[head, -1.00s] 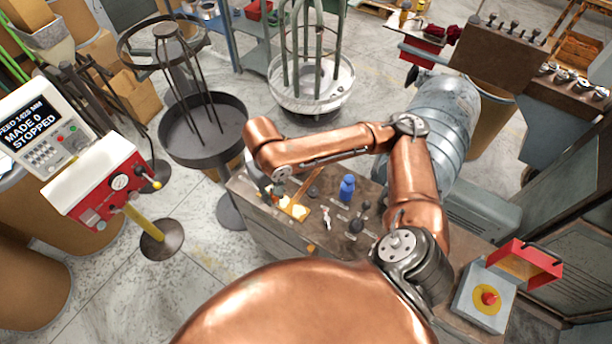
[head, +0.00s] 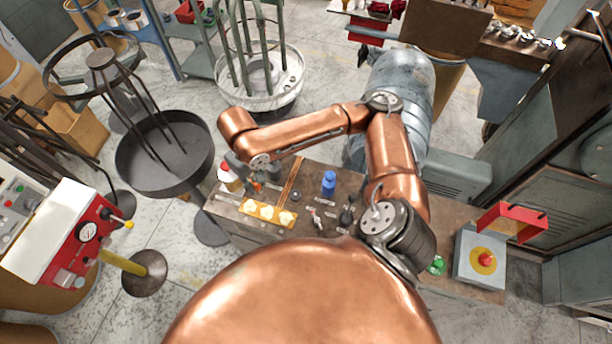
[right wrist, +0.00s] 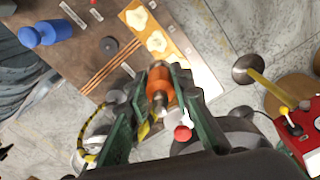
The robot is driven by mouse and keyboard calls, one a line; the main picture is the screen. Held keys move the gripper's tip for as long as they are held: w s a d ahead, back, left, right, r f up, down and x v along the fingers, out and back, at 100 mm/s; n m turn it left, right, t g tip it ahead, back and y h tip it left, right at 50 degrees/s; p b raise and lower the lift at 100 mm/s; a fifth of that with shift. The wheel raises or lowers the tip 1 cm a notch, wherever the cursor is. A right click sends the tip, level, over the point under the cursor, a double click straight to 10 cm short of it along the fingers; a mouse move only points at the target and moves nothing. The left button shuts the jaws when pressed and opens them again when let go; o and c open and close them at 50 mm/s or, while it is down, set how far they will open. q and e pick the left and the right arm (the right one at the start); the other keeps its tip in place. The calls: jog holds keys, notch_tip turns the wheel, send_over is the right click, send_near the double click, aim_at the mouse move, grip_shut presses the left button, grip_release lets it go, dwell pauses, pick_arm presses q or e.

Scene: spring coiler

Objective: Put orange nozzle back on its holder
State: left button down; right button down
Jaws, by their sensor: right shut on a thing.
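The orange nozzle (right wrist: 158,85) is held between the green fingers of my right gripper (right wrist: 160,76) in the right wrist view. It has a metal tip and a metal rear part. In the head view my right gripper (head: 248,184) hangs over the left end of the bench, and the nozzle shows only as a small orange spot (head: 256,187). I cannot tell which part is the nozzle's holder. My left gripper is not in view.
A white bottle with a red cap (head: 229,178) is close left of the gripper. A blue object (head: 329,184) and small dark items stand farther right on the bench. A black round stand (head: 165,150) is left of the bench. A red control box (head: 80,232) is lower left.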

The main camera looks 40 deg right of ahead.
jog(key=d+f+n+p, duration=0.2)
jog(key=d+f, duration=0.2)
jog(key=f, duration=0.1)
jog(key=s+d+f+n+p, duration=0.1)
jog(key=d+f+n+p, duration=0.1)
jog(key=d+f+n, duration=0.1)
jog(key=s+d+f+n+p, duration=0.1)
jog(key=d+f+n+p, duration=0.1)
jog(key=d+f, duration=0.4)
jog(key=shift+s+f+n, duration=0.15)
jog(key=shift+f+n, duration=0.25)
jog(key=shift+n, duration=0.1)
jog(key=shift+a+f, duration=0.1)
jog(key=shift+f, duration=0.55)
jog(key=shift+p, duration=0.85)
jog(key=shift+f, duration=0.55)
dwell(1.1)
jog(key=c, duration=1.6)
grip_release()
